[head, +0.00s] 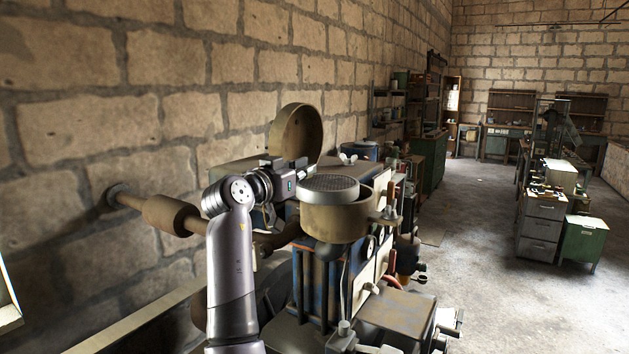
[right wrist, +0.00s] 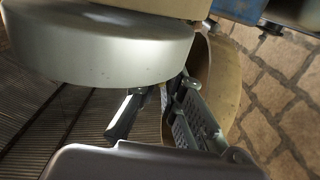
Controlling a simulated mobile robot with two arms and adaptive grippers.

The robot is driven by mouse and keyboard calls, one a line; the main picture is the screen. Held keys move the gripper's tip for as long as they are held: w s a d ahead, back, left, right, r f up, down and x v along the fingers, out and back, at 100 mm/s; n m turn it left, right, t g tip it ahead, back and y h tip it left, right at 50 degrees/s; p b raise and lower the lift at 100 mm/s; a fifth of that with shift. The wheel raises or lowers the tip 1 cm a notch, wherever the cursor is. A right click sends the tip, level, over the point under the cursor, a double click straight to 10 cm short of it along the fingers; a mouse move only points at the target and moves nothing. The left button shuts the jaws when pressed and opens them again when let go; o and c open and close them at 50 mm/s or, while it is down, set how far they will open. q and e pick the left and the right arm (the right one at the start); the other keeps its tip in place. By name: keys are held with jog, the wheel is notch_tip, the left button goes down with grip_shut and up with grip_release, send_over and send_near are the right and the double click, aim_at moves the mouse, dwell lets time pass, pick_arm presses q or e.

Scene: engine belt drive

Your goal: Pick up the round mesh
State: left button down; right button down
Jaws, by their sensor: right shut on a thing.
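The round mesh (head: 329,186) is a grey disc with a fine grid top and a metal rim. It sits at the top of a round brass-coloured cup (head: 336,218) on the engine. In the right wrist view a smooth silver rim, which looks like that of the mesh (right wrist: 110,52), fills the upper left. My right gripper (head: 303,179) reaches in at the left edge of the mesh and is shut on it. Its fingers (right wrist: 165,95) show below the rim in the right wrist view. I cannot tell whether the mesh is clear of the cup. My left gripper is not in view.
A round brass lid (head: 296,134) stands upright just behind the gripper. The engine body (head: 318,285) is below the cup. A brick wall (head: 90,150) runs along the left. Open concrete floor (head: 480,235) and a grey drawer cabinet (head: 541,228) lie to the right.

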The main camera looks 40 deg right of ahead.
jog(key=b+v, duration=0.4)
jog(key=v, duration=0.9)
jog(key=shift+r, duration=0.15)
